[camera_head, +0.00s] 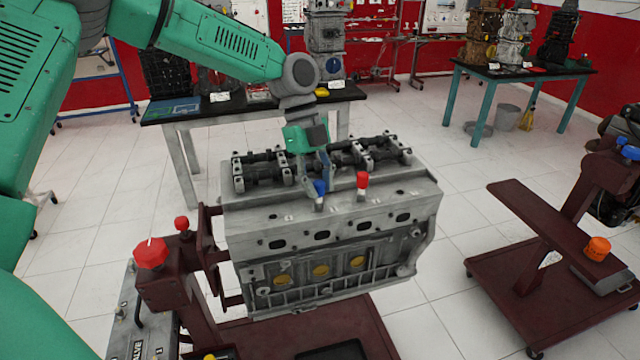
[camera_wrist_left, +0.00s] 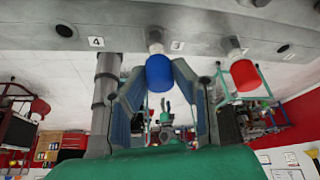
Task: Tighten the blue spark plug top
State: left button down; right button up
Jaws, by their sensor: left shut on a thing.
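The engine block (camera_head: 330,235) is held on a dark red stand. The blue spark plug top (camera_head: 319,187) stands on its upper front face, left of the red spark plug top (camera_head: 362,180). My left gripper (camera_head: 321,178) reaches down from above and is shut on the blue top. In the left wrist view the blue top (camera_wrist_left: 159,73) sits between the two fingers, on a pale plug stem close to the marking 3. The red top (camera_wrist_left: 244,75) is beside it there, outside the fingers. My right gripper is not in view.
Camshafts (camera_head: 265,168) run along the engine's top behind the tops. A red knob (camera_head: 151,252) is on the stand at left. Another dark red stand (camera_head: 560,265) is at right. Tables with engine parts stand behind, with open tiled floor between.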

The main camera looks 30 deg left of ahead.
pick_arm(q)
jog(key=m, duration=0.2)
jog(key=m+g+y, duration=0.1)
jog(key=m, duration=0.1)
jog(key=shift+f+m+g, duration=0.15)
jog(key=shift+m+g, duration=0.15)
jog(key=shift+s+m+g+y, duration=0.1)
jog(key=shift+m+g+y, duration=0.25)
jog(key=shift+m, duration=0.8)
jog(key=shift+m+g+y, duration=0.15)
jog(key=shift+m+y, duration=0.3)
jog(key=shift+m, duration=0.7)
jog(key=shift+a, duration=0.1)
jog(key=c, duration=1.3)
grip_release()
jog(key=shift+c, duration=0.2)
